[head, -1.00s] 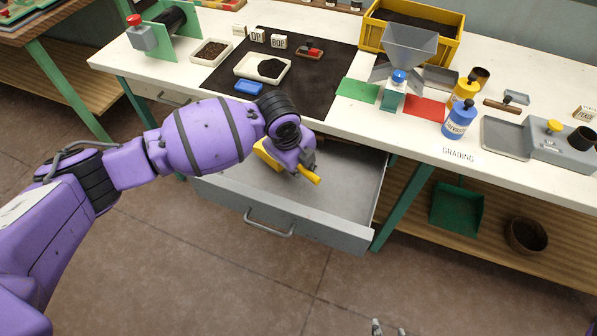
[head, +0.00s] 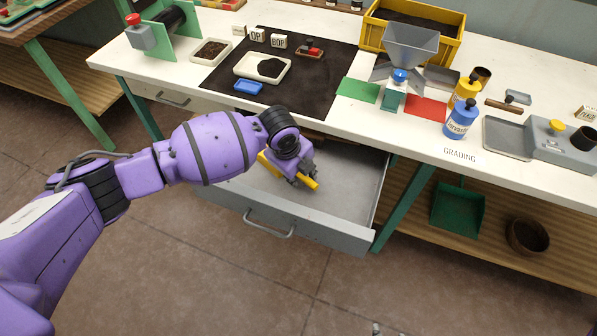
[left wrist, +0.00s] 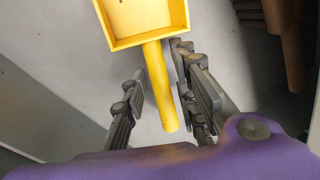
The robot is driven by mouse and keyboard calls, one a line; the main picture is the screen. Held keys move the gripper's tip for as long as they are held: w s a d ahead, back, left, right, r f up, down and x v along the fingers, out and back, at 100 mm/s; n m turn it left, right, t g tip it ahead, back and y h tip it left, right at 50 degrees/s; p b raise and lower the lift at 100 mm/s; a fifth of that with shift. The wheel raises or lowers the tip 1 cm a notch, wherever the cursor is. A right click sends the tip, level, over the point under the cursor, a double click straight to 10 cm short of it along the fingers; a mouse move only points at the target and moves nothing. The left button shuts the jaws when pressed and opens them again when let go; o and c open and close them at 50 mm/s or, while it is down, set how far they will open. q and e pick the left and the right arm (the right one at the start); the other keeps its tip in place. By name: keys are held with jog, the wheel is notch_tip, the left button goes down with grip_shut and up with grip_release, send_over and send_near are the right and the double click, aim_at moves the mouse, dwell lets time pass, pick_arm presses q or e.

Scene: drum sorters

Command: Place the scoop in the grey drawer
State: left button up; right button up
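The yellow scoop (head: 312,184) is inside the open grey drawer (head: 345,200) under the bench, and appears to lie on its floor. In the left wrist view the scoop's square pan (left wrist: 145,18) is at the top and its handle (left wrist: 160,85) points toward my wrist. My left gripper (head: 303,173) is low inside the drawer. Its fingers (left wrist: 160,92) are apart on either side of the handle, with a clear gap on the left and the right finger close to it. The gripper hides part of the scoop in the head view. Of my right gripper, only bits show at the bottom edge.
The drawer's front with its handle (head: 270,224) sticks out toward me.

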pick_arm(q)
jog(key=shift+r, duration=0.15)
pick_arm(e)
jog(key=shift+w, duration=0.1)
pick_arm(q)
jog(key=shift+r, duration=0.35)
jog(key=p+v, duration=0.1)
jog(key=v, duration=1)
jog(key=shift+s+r, duration=0.15)
jog(key=shift+r, duration=0.05)
pick_arm(e)
jog(key=shift+r, duration=0.75)
jog(key=shift+w, duration=0.15)
jog(key=shift+w+r, duration=0.2)
jog(key=shift+w, duration=0.25)
